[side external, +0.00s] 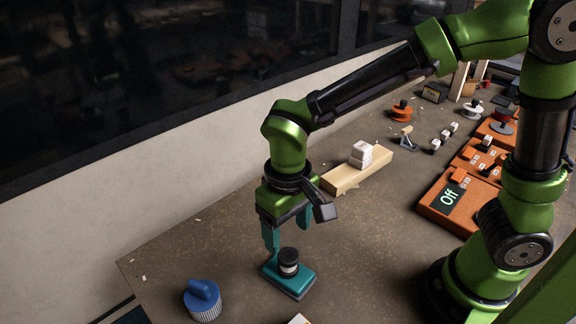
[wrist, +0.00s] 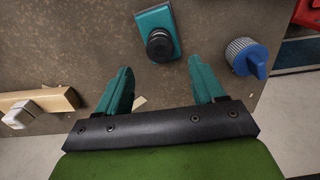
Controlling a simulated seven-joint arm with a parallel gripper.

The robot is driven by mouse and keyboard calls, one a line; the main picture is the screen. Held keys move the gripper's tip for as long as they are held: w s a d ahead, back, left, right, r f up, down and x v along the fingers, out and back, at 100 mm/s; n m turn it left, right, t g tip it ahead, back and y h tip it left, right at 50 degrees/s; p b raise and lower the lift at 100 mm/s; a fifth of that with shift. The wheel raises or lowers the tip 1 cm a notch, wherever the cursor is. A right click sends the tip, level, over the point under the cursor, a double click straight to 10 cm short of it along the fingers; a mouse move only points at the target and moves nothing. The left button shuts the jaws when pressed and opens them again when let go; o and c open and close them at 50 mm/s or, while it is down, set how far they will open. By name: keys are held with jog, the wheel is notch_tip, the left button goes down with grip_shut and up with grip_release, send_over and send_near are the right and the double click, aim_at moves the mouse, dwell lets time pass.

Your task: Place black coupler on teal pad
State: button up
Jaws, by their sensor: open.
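The black coupler (side external: 289,259) is a short dark cylinder with a pale band. It stands upright on the teal pad (side external: 300,282), a small block on the table near the front. In the wrist view the coupler (wrist: 159,46) sits toward the lower end of the teal pad (wrist: 155,18), beyond the fingertips. My gripper (side external: 287,235) has teal fingers pointing down, just above and behind the coupler. In the wrist view my gripper (wrist: 160,75) is open, with nothing between its fingers, and apart from the coupler.
A blue knobbed cap (side external: 203,299) stands left of the pad. A wooden plank (side external: 357,171) with white blocks (side external: 361,153) lies behind. Orange panels (side external: 450,205), one with an "Off" display, are at right. The table between pad and panels is mostly clear.

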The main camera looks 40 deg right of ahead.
aim_at(289, 254)
jog(key=s+d+r+m+t+y, duration=0.1)
jog(key=s+d+r+m+t, duration=0.1)
jog(key=d+r, duration=0.4)
jog(key=s+d+r+m+t+y, duration=0.1)
jog(key=d+r+t, duration=0.4)
jog(key=d, duration=0.5)
jog(key=s+r+m, duration=0.1)
jog(key=s, duration=0.1)
jog(key=shift+s+d, duration=0.15)
jog(key=shift+s, duration=0.15)
jog(key=shift+o, duration=0.5)
